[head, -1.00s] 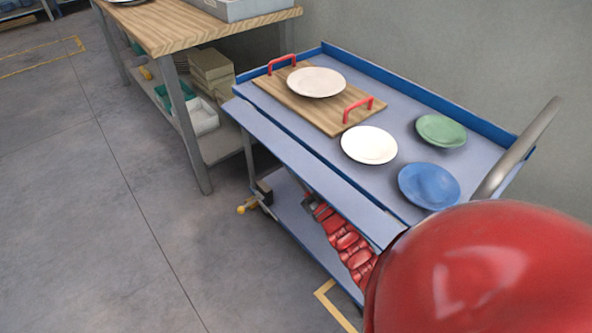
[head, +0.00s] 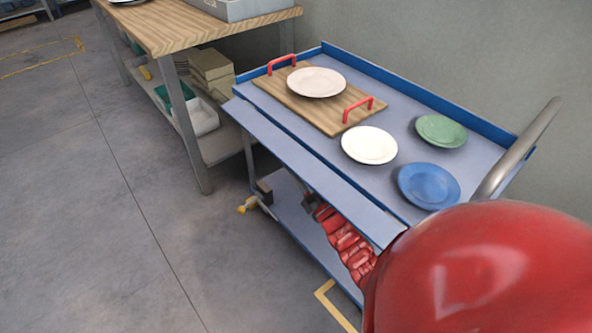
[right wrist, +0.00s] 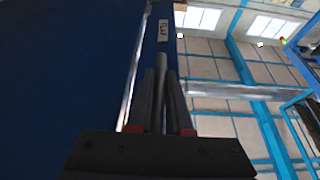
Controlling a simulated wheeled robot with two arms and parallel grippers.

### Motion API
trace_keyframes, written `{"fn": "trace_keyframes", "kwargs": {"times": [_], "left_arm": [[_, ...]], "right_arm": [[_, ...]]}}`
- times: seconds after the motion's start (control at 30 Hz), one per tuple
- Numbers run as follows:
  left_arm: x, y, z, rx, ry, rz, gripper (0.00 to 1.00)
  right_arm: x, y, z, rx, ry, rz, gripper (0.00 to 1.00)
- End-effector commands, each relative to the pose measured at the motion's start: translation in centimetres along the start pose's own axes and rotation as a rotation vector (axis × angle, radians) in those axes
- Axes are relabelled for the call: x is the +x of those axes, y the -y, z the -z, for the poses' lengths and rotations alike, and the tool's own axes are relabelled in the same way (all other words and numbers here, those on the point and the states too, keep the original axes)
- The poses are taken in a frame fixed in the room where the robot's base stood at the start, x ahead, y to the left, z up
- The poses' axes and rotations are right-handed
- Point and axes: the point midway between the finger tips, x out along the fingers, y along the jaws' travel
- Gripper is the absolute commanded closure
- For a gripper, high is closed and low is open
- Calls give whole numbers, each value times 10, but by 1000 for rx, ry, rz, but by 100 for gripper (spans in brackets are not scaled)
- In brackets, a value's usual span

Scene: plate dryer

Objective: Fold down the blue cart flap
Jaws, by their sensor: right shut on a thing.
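The blue cart flap (head: 310,170) is a long panel along the cart's near side. It stands raised, about level with the cart top (head: 390,105); my red arm housing hides its right end. My right gripper (head: 309,195) is partly hidden beneath the flap, with my red arm links behind it. In the right wrist view, the gripper (right wrist: 160,80) points upward and is shut on a slim grey rod (right wrist: 161,62). The flap's dark blue underside (right wrist: 65,70), with a small label, fills the left of that view. My left gripper is not in view.
A wooden board (head: 278,92) with red handles carries a plate on the cart top. White (head: 369,145), green (head: 441,130) and blue (head: 428,186) plates lie beside it. A wooden workbench (head: 170,28) stands at the left. The floor (head: 100,220) left of the cart is clear.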

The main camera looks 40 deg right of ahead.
Motion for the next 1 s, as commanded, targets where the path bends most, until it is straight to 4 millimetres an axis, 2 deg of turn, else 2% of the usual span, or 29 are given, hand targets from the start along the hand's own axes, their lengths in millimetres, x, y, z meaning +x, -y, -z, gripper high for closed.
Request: {"fn": "trace_keyframes", "kwargs": {"times": [0.37, 0.63, 0.93, 0.97, 1.0], "left_arm": [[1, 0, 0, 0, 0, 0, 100], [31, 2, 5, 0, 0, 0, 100], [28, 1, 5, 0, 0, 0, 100], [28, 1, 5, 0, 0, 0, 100], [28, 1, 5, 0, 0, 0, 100]], "right_arm": [[0, 1, 0, 3, 1, 0, 100], [4, 8, 11, 150, 3, -63, 100], [3, 9, 7, 177, 1, -73, 100], [3, 9, 7, 177, 1, -73, 77], [3, 9, 7, 177, 1, -73, 70]]}}
